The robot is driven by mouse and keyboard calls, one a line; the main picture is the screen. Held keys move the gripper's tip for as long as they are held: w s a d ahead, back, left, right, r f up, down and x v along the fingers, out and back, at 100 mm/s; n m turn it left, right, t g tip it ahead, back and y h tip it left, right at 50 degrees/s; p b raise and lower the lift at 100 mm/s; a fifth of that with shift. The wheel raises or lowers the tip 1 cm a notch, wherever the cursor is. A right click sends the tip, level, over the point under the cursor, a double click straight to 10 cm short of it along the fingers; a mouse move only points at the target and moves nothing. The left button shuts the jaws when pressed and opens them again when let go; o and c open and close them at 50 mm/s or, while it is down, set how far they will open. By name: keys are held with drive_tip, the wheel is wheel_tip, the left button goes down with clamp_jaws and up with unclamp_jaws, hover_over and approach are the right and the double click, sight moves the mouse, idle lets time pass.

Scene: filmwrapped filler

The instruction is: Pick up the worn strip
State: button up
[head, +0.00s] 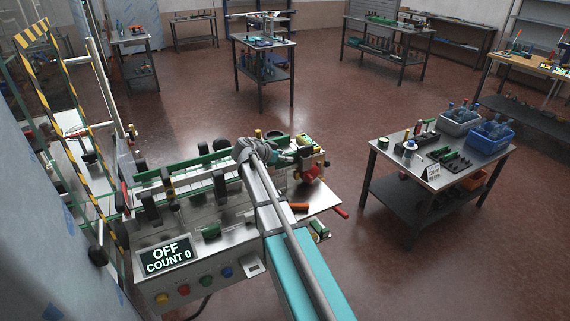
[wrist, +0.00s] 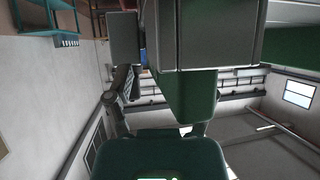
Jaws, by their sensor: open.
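My gripper (head: 288,158) is at the end of my arm, over the right part of the filling machine, close to a round red part (head: 309,174) and a green part. Its fingers are small and partly hidden by my wrist in the head view; it is open. In the wrist view large grey and dark green shapes fill the near field, with walls and ceiling behind. No strip shows between the fingers. I cannot tell which part is the worn strip; long green bars (head: 180,170) run along the machine (head: 215,250).
A sign on the machine front reads OFF, COUNT 0 (head: 166,254), above several coloured buttons. A yellow-black striped frame (head: 70,120) stands at left. Open floor (head: 330,110) lies behind the machine.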

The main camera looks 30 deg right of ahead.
drive_tip(key=shift+w+d+f, duration=0.1)
drive_tip(key=shift+d+f, duration=0.15)
drive_tip(key=shift+d, duration=0.25)
clamp_jaws()
idle(0.3)
